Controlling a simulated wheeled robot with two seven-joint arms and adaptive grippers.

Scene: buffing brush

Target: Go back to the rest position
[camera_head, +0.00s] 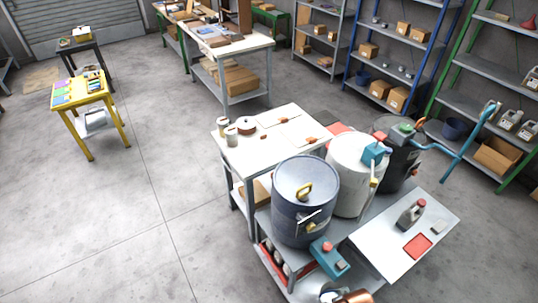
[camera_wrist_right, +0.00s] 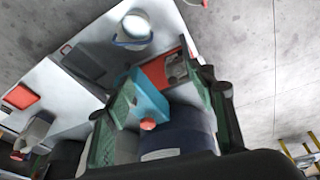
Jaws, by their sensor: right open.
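My right gripper (camera_wrist_right: 158,78) shows in the right wrist view, with its dark, green-padded fingers spread apart. A teal box (camera_wrist_right: 150,97) with a red knob (camera_wrist_right: 148,124) appears between the fingers in the picture; I see no clear grip on it. In the head view this teal box (camera_head: 330,262) is at the front edge of the near bench, beside the blue-grey drum (camera_head: 303,205). Neither gripper can be made out in the head view. I cannot identify a buffing brush.
A white drum (camera_head: 352,180) and a dark drum (camera_head: 392,150) stand behind the blue-grey drum. A grey panel (camera_head: 385,255) with a red tray (camera_head: 417,246) lies right. Open floor (camera_head: 150,220) lies left.

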